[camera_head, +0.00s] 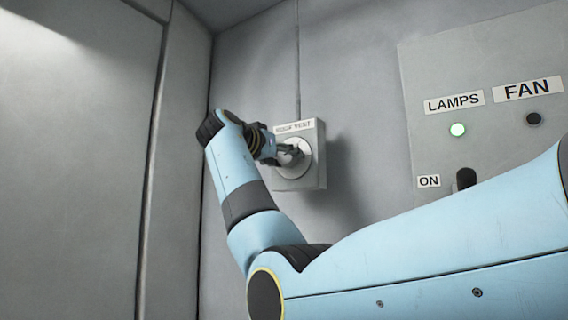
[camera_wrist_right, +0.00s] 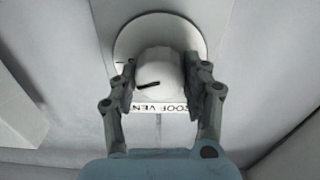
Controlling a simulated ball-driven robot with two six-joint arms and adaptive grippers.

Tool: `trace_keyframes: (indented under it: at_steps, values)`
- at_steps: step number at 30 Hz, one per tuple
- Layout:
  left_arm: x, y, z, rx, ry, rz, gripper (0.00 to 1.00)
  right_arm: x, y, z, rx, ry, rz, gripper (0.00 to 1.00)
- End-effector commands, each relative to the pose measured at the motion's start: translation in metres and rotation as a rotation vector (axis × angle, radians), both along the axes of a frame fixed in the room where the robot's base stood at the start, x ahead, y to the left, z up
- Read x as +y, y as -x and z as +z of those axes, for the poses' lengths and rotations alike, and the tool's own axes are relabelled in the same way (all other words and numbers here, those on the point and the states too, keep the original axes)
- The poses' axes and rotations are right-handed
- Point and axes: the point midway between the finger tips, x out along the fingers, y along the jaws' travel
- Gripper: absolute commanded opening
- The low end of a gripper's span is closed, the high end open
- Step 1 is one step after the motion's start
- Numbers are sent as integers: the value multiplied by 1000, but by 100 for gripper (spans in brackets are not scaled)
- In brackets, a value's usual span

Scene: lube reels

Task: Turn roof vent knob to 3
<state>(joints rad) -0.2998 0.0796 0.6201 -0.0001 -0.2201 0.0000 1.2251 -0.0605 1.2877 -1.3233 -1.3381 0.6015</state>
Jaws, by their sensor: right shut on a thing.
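The roof vent knob (camera_wrist_right: 159,76) is a white round knob with a black pointer line, on a pale round dial plate (camera_wrist_right: 197,42). In the right wrist view the picture is upside down and the pointer line lies nearly level. The knob's grey wall box (camera_head: 321,160) with the "ROOF VENT" label (camera_head: 294,127) shows in the head view. My right gripper (camera_head: 287,152) is at the box, shut on the knob, with one finger on each side. It also shows in the right wrist view (camera_wrist_right: 165,85). Scale numbers are not readable. My left gripper is out of view.
A wall corner stands just left of the box.

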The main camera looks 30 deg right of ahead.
Motion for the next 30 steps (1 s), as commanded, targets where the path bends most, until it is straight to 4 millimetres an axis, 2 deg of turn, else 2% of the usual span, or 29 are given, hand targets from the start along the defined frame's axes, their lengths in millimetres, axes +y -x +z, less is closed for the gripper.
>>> trace_keyframes:
  at_steps: [1, 13, 30]
  values:
    - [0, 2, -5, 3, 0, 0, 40, 1, -1, -7, -27, -21, 0, 15]
    - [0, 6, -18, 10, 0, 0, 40, 1, -1, -7, -247, -113, -2, 15]
    - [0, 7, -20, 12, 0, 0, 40, 1, -1, -6, -303, -138, -1, 15]
